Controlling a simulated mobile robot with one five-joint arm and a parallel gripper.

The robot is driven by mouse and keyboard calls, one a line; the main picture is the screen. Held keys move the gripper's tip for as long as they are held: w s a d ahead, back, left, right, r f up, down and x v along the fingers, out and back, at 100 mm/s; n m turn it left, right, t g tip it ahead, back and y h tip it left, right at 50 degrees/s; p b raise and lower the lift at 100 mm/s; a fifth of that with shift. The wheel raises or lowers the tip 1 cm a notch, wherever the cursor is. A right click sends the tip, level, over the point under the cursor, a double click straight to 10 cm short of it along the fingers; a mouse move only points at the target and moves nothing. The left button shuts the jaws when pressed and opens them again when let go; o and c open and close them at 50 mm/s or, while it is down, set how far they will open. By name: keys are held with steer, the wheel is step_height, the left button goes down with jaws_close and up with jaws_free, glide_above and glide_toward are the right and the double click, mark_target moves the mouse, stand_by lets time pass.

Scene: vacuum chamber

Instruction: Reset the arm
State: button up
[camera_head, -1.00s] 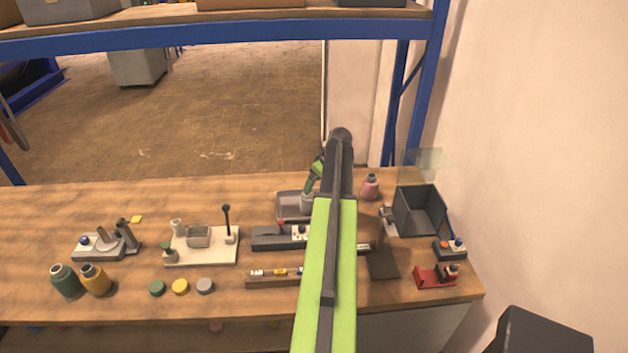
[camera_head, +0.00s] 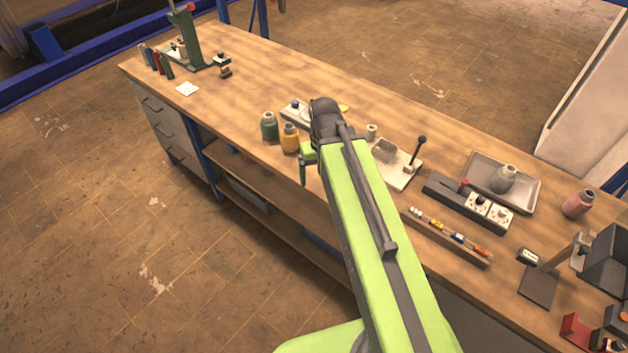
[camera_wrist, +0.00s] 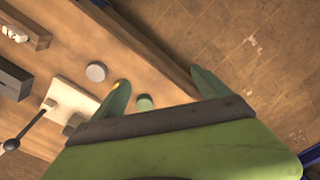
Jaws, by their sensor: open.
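My green arm reaches up the middle of the head view, over the front edge of the wooden workbench (camera_head: 245,75). My gripper (camera_head: 304,168) hangs from its far end, beside the yellow bottle (camera_head: 290,139) and the green bottle (camera_head: 269,127); I cannot tell the exact gap. In the wrist view my gripper (camera_wrist: 163,92) has its two green fingers spread wide, with nothing held between them.
A grey bottle (camera_head: 505,179) stands in a metal tray (camera_head: 530,199) at right, near a pink bottle (camera_head: 577,204). A white lever fixture (camera_head: 402,172), a black switch box (camera_head: 440,187) and a rack of small parts (camera_head: 470,251) stand nearer. Open floor (camera_head: 110,230) lies left.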

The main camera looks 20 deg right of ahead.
steer(key=s+a, duration=0.1)
steer(key=a, duration=0.2)
steer(key=shift+s, duration=0.35)
step_height(320, 180, down, 4)
steer(key=b, duration=0.4)
steer(key=shift+s, duration=0.1)
stand_by(0.4)
